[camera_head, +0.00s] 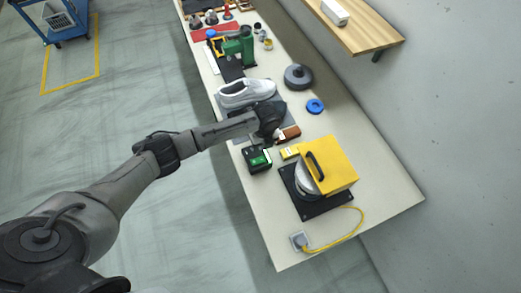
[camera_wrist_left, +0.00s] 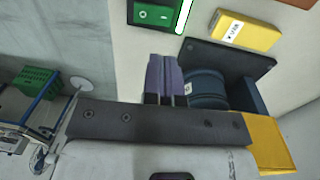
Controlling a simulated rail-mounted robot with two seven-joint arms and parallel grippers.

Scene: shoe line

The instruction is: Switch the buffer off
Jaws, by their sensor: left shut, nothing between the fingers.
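The buffer (camera_head: 335,165) stands on a black base plate near the front end of the bench, with a yellow guard and a dark handle. Part of it shows in the left wrist view, with a blue-grey drum (camera_wrist_left: 205,88). A black switch box (camera_head: 253,168) with a green rocker (camera_head: 259,160) sits left of it. In the wrist view the green rocker (camera_wrist_left: 153,14) is at the top edge, beside a bright white-green strip (camera_wrist_left: 184,16). My left gripper (camera_head: 276,139) is shut and empty, close to the box; its fingers (camera_wrist_left: 165,80) appear below the rocker, apart from it. My right gripper is out of view.
A white shoe (camera_head: 246,93), a blue ring (camera_head: 315,106) and a dark round pot (camera_head: 298,77) stand farther back. A yellow cable (camera_head: 350,228) runs to a socket (camera_head: 299,240) at the front.

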